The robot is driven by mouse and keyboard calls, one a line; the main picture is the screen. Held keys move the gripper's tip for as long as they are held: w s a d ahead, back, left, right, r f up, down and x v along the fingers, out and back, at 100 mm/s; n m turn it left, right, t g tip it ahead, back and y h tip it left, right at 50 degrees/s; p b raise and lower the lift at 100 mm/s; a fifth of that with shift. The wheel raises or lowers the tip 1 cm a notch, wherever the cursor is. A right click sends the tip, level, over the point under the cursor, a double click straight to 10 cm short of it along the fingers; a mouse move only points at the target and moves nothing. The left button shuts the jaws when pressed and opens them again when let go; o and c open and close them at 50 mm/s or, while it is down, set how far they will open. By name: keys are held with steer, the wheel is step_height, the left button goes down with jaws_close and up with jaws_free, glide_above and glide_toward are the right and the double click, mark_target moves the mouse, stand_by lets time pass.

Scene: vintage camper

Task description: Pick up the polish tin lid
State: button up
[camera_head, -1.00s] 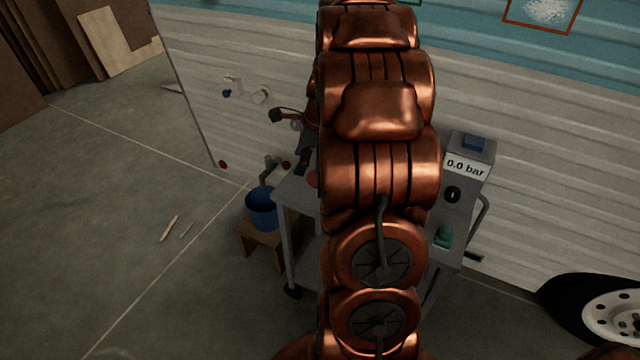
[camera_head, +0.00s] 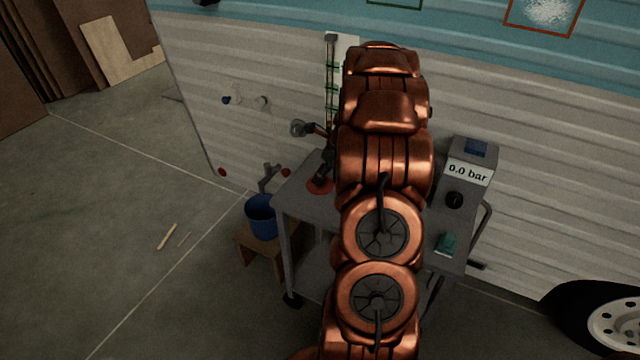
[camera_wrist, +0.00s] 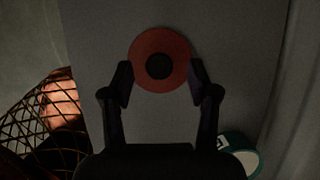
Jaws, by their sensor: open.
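The polish tin lid appears to be a flat red disc (camera_wrist: 178,42) with a dark round centre. In the wrist view it lies on the grey trolley top (camera_wrist: 95,25), between and slightly beyond the fingertips. My gripper (camera_wrist: 160,76) is open, a finger to either side of the disc, with nothing held. I cannot tell how high the fingers are above the trolley. In the head view the red disc (camera_head: 318,187) shows near the trolley's left side, just under my gripper; my arm hides much of the trolley top (camera_head: 294,192).
A teal-rimmed round item (camera_wrist: 246,158) is at the wrist view's lower right. A black mesh (camera_wrist: 38,128) is at its left. A pressure box (camera_head: 470,172) reading 0.0 bar stands at the trolley's right. A blue bucket (camera_head: 261,216) sits on a wooden stool. The camper wall (camera_head: 540,170) is behind.

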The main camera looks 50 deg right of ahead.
steer(key=x, duration=0.2)
steer(key=shift+w+a+f, duration=0.1)
steer(key=shift+f, duration=0.2)
jaws_close()
